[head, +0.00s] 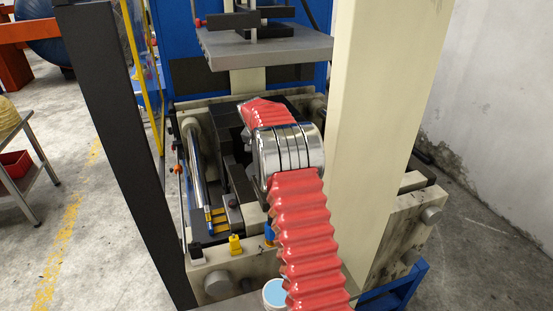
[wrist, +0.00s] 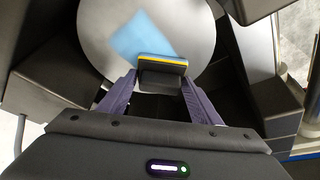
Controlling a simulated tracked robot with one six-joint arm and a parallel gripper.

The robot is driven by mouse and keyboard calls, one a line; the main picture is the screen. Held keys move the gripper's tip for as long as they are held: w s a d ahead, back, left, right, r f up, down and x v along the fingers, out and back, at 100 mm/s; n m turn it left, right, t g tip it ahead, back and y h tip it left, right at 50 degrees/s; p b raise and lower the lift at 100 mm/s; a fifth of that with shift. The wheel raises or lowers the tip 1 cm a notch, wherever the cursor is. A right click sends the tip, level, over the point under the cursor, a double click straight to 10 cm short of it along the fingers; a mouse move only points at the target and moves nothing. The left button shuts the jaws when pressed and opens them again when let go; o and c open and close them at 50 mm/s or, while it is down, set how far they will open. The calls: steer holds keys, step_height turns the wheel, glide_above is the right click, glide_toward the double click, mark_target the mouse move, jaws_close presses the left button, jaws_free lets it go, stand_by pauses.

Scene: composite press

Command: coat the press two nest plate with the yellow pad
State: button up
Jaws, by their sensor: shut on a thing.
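The nest plate (wrist: 100,40) is a round grey disc in the wrist view. A light blue coated patch (wrist: 140,35) lies on its middle part, and the rest of the visible plate is bare grey. My gripper (wrist: 160,82) is shut on the yellow pad (wrist: 163,61), a dark block with a yellow stripe along its far edge. The pad is over the plate's near part, at the near end of the blue patch. I cannot tell whether it touches the plate. In the head view my red-sleeved arm hides the gripper, pad and plate.
The press's upper platen (head: 265,46) hangs above my arm. A cream column (head: 385,120) stands close on the right and a dark post (head: 125,150) on the left. A pot of light blue liquid (head: 275,293) stands at the front. A small yellow part (head: 235,245) sits on the press frame.

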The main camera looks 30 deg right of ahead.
steer(key=shift+w+f, duration=0.15)
steer(key=shift+w, duration=0.2)
steer(key=shift+d+r, duration=0.2)
steer(key=shift+s, duration=0.1)
steer(key=shift+s+a, duration=0.15)
steer(key=shift+s, duration=0.4)
steer(key=shift+s+a, duration=0.15)
steer(key=shift+s, duration=0.4)
steer(key=shift+s+a+f, duration=0.1)
steer(key=shift+s+a, duration=0.05)
steer(key=shift+s, duration=0.5)
steer(key=shift+s+a+f, duration=0.1)
steer(key=shift+s+a, duration=0.05)
steer(key=shift+s, duration=0.45)
steer(key=shift+s+a, duration=0.2)
steer(key=shift+s, duration=0.45)
steer(key=shift+s+a, duration=0.15)
steer(key=shift+s, duration=0.45)
